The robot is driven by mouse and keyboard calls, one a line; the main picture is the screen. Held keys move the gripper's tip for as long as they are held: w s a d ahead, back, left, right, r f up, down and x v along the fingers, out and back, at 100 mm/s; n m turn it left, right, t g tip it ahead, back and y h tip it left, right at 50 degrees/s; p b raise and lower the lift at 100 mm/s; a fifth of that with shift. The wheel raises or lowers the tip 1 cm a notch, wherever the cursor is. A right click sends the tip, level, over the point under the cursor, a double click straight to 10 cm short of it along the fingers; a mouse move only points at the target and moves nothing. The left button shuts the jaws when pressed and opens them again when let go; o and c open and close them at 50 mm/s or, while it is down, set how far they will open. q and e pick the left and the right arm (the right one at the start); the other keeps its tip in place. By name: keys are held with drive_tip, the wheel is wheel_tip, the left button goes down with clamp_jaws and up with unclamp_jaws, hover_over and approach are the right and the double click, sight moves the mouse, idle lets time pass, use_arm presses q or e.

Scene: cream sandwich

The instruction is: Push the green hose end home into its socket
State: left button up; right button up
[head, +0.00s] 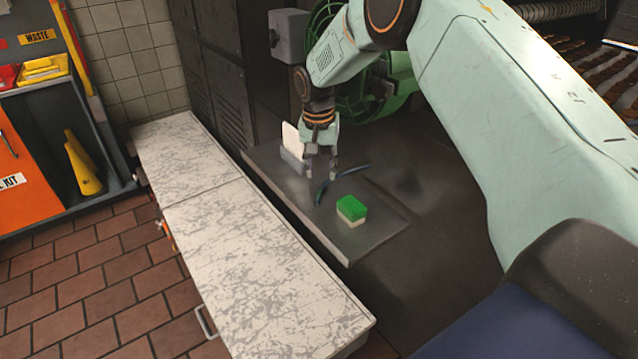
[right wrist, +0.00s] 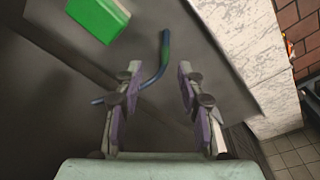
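A short, curved blue hose with a green end (right wrist: 165,48) lies on the grey metal surface. In the right wrist view its green end points away from my gripper, and its bend runs behind the left finger. In the head view the hose (head: 320,193) shows as dark pieces near the fingertips. My right gripper (right wrist: 159,70) is open, its fingers spread above the hose; I see no grip on it. It also shows in the head view (head: 321,177), pointing down. I cannot make out the socket. My left gripper is out of view.
A green and white block (head: 351,209) lies on the grey metal surface (head: 345,243), close to the hose. A white upright panel (head: 291,141) stands behind my right gripper. A marbled counter (head: 250,260) runs along the left. A green reel (head: 372,95) stands behind.

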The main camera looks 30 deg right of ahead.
sight(319, 196)
drive_tip(key=shift+w+f, duration=0.15)
drive_tip(key=shift+w, duration=0.25)
drive_tip(key=shift+w+f+b, duration=0.15)
drive_tip(key=shift+f+b, duration=0.35)
drive_tip(key=shift+f, duration=0.95)
wheel_tip(319, 196, down, 4)
drive_tip(key=shift+f+b, duration=0.15)
drive_tip(key=shift+b, duration=0.45)
drive_tip(key=shift+f, duration=0.2)
drive_tip(key=shift+r, duration=0.15)
drive_tip(key=c, duration=0.5)
clamp_jaws()
